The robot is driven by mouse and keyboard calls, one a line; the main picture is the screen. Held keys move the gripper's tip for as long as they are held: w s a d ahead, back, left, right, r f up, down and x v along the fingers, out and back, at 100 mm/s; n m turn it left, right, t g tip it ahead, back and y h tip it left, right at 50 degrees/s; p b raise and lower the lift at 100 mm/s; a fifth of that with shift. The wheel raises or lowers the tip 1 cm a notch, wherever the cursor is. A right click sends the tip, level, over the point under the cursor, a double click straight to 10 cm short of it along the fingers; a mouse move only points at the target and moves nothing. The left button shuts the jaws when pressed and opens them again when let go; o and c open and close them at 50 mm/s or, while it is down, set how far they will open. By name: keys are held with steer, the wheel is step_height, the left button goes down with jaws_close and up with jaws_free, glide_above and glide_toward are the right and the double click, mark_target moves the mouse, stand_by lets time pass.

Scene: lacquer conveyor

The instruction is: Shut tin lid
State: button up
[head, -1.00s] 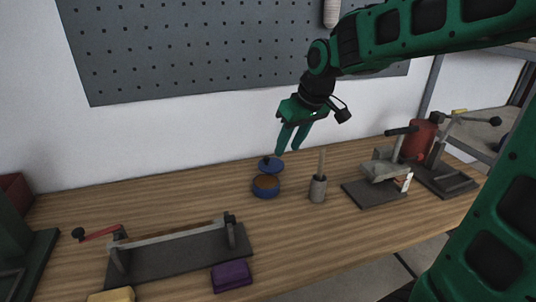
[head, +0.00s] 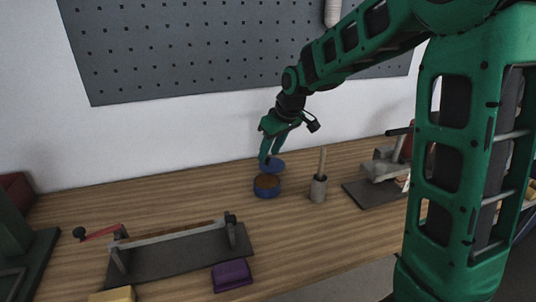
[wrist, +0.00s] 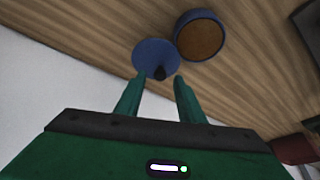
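The tin (head: 267,192) is round and blue with a brown inside, standing uncovered on the wooden bench; its open top also shows in the wrist view (wrist: 201,37). I cannot tell whether the lid touches the tin. My gripper (head: 267,161) is open and points down over the lid.
A grey pot with a wooden-handled tool (head: 318,187) stands right of the tin. A dark press-like device (head: 372,192) is farther right, partly behind my arm. A long clamp fixture (head: 180,254), a purple block (head: 231,275) and a yellow block (head: 112,295) lie in front.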

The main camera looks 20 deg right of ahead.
steer(key=shift+w+a+f, duration=0.1)
steer(key=shift+w+f, duration=0.05)
steer(key=shift+f, duration=0.4)
jaws_close()
